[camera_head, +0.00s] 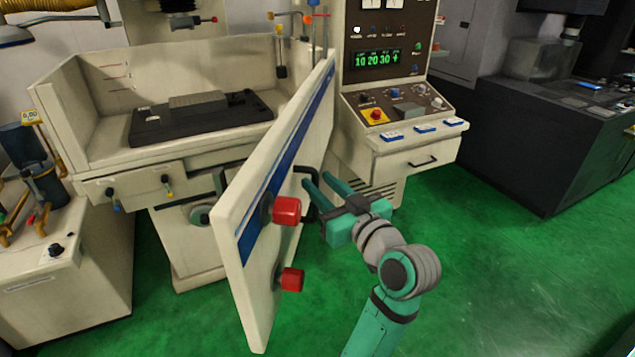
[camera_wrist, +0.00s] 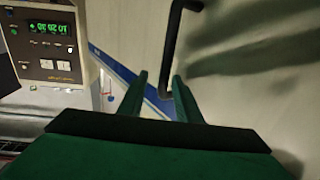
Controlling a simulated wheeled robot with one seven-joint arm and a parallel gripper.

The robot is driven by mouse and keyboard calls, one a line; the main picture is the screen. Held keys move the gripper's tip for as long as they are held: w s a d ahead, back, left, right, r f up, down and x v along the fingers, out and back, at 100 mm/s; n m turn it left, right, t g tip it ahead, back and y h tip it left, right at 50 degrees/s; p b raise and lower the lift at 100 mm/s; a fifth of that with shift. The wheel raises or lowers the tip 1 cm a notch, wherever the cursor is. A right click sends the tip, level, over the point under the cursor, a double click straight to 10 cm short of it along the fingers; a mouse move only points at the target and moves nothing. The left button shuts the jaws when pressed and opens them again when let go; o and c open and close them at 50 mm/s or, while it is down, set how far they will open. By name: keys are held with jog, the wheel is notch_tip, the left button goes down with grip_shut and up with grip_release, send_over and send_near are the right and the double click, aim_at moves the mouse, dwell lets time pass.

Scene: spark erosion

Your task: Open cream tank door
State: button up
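The cream tank door (camera_head: 285,165) has a blue stripe, two red knobs and a black bar handle (camera_head: 313,171). It stands swung out from the tank, at an angle toward the camera. My gripper (camera_head: 317,181) is at the handle, on the door's right side. In the wrist view, its two green fingers (camera_wrist: 160,85) are apart, and the lower end of the black handle (camera_wrist: 172,45) shows between the fingertips, nearer the right one. I cannot tell whether either finger touches it. The fingers partly hide the handle in the head view.
The open cream tank (camera_head: 85,110) with a dark worktable (camera_head: 200,118) stands behind the door. A control console (camera_head: 400,110) with a drawer is just right of the door. A dark machine (camera_head: 550,140) stands far right. Green floor (camera_head: 520,290) is clear at lower right.

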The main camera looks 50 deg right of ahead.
jog(key=v, duration=0.9)
jog(key=shift+s+a, duration=0.1)
jog(key=shift+s, duration=0.1)
jog(key=shift+w+a, duration=0.1)
